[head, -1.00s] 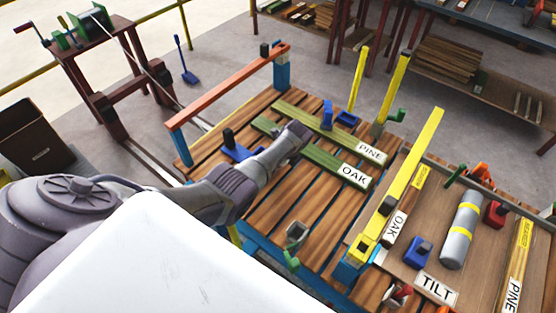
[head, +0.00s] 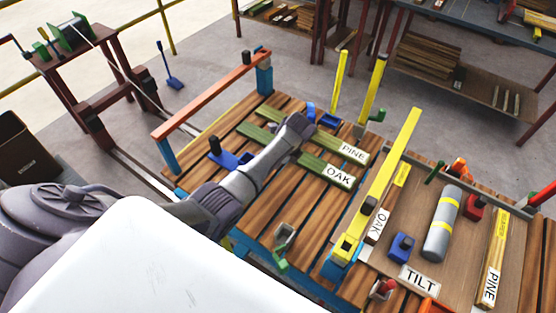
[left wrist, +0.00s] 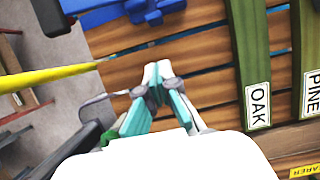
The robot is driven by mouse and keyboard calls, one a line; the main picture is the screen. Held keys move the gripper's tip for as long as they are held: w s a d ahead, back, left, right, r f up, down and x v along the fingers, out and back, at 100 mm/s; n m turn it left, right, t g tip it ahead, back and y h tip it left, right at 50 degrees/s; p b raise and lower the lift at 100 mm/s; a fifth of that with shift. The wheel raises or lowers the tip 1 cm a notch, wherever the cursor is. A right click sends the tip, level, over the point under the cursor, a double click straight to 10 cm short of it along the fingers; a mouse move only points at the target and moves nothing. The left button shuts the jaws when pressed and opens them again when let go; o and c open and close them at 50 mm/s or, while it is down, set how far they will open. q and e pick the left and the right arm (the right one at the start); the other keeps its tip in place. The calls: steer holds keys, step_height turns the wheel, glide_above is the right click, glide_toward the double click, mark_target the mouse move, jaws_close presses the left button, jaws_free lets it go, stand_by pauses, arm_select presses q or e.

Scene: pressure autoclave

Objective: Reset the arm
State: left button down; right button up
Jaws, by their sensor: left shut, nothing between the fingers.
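My left arm reaches in from the left in the head view, over the slatted wooden table (head: 285,206). In the left wrist view my left gripper (left wrist: 157,72) is shut, its fingertips together with nothing between them, above the brown slats. A green board labelled OAK (left wrist: 252,62) lies to the right of the gripper, and a green board labelled PINE (left wrist: 307,50) lies beyond it. They also show in the head view as the OAK board (head: 318,167) and the PINE board (head: 330,142). My right gripper is not in view.
A yellow bar (head: 385,178) separates the slats from a panel with a grey cylinder (head: 441,225), a blue block (head: 401,246) and a TILT label (head: 420,279). An orange rail (head: 210,95) stands along the far left edge. A blue clamp (left wrist: 145,10) is near the gripper.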

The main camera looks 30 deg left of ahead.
arm_select(q)
steer(key=shift+d+r, duration=0.3)
steer(key=shift+r, duration=0.15)
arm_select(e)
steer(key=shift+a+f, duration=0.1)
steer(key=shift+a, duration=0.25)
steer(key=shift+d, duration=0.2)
